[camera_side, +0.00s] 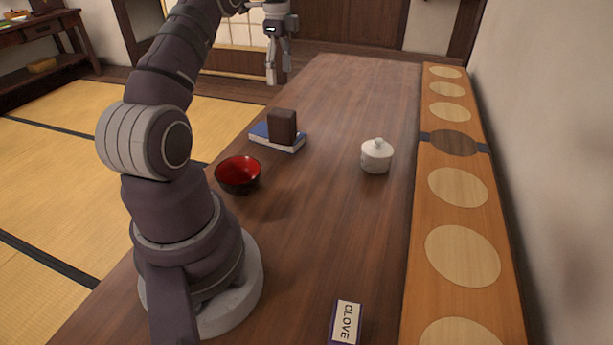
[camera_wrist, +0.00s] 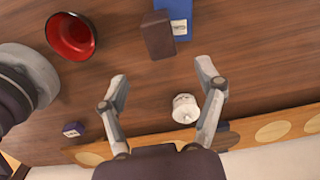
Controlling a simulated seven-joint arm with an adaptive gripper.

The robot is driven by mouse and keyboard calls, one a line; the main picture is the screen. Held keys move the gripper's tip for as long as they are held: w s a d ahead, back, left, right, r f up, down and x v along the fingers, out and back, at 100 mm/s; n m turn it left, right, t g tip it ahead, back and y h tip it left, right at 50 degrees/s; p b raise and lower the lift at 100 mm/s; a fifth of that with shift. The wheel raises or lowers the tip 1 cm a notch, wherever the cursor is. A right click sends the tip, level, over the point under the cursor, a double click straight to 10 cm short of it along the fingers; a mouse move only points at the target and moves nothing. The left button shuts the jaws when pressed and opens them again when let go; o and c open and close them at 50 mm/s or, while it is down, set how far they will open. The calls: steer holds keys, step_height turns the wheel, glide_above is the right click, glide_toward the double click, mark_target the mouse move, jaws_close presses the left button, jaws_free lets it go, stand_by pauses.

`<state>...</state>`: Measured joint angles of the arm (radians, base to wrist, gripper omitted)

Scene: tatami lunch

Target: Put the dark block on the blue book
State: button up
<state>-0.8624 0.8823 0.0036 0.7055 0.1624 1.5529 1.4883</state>
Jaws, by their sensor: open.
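The dark block (camera_side: 282,127) is brown and stands upright on the blue book (camera_side: 260,132), which lies flat on the table. In the wrist view the dark block (camera_wrist: 158,35) appears over part of the blue book (camera_wrist: 174,10), with a pale label patch beside it. My gripper (camera_side: 277,65) is raised above the far part of the table, apart from the block. In the wrist view its two fingers (camera_wrist: 161,80) are spread wide with nothing between their tips.
A red and black bowl (camera_side: 238,174) stands nearer than the book. A white lidded pot (camera_side: 377,155) stands to the right. A clove box (camera_side: 345,322) lies at the near edge. A wooden strip with pale discs (camera_side: 422,200) borders the right side. The table's far part (camera_side: 350,85) is clear.

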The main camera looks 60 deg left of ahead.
steer(key=w+d+r+n+t+y, duration=0.15)
steer(key=d+r, duration=0.25)
steer(key=d, duration=0.4)
steer(key=d+r+n+t+h, duration=0.1)
steer(key=d+r+n, duration=0.25)
steer(key=d, duration=0.35)
steer(key=s+d+f+n+t, duration=0.3)
steer(key=s+d, duration=0.5)
steer(key=d, duration=0.3)
steer(key=shift+s+f+n, duration=0.2)
steer(key=shift+n, duration=0.3)
steer(key=shift+d, duration=0.1)
steer(key=o, duration=0.4)
